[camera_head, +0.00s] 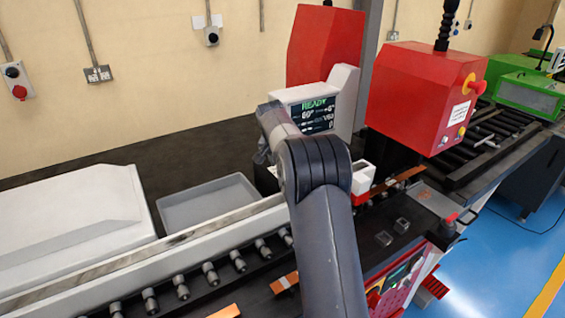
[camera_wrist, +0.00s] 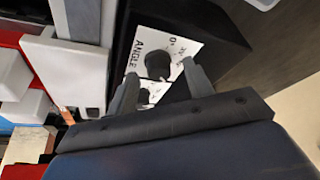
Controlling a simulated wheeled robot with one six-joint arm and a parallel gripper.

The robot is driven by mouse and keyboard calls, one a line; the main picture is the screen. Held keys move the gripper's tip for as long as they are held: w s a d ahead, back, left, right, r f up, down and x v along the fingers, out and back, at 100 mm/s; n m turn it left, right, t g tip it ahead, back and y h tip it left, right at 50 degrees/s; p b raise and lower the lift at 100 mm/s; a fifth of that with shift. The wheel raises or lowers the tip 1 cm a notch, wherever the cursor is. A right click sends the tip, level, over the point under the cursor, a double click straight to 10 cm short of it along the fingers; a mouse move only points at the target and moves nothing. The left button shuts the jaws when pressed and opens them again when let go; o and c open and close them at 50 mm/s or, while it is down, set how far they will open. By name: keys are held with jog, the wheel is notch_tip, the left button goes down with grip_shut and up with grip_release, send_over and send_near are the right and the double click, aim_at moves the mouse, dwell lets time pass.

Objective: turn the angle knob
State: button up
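The angle knob (camera_wrist: 158,63) is a black round knob on a white plate (camera_wrist: 185,42) marked ANGLE, with degree marks, set on a dark box. My gripper (camera_wrist: 160,69) points at this plate in the wrist view. Its two grey fingers are apart, one on each side of the knob in the picture; I cannot tell whether they touch it. A second dark knob-like part (camera_wrist: 144,96) shows lower on the plate, between the fingers. In the head view my arm hides the knob and most of the gripper. A screen (camera_head: 312,115) reads READY in green, with smaller figures below.
The red machine head (camera_head: 420,95) with a red stop button stands right of my arm. A grey tray (camera_head: 208,203) and a white cover (camera_head: 70,225) lie to the left. A row of rollers (camera_head: 210,272) runs along the front. Orange-brown bars lie on the machine.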

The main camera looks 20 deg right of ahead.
jog(key=b+v, duration=0.1)
jog(key=v, duration=0.9)
jog(key=shift+r+b, duration=0.3)
jog(key=shift+r, duration=0.05)
jog(key=shift+s, duration=0.1)
jog(key=p+x, duration=0.1)
jog(key=x, duration=1)
jog(key=shift+a+p, duration=0.1)
jog(key=shift+p, duration=0.25)
jog(key=shift+r, duration=0.1)
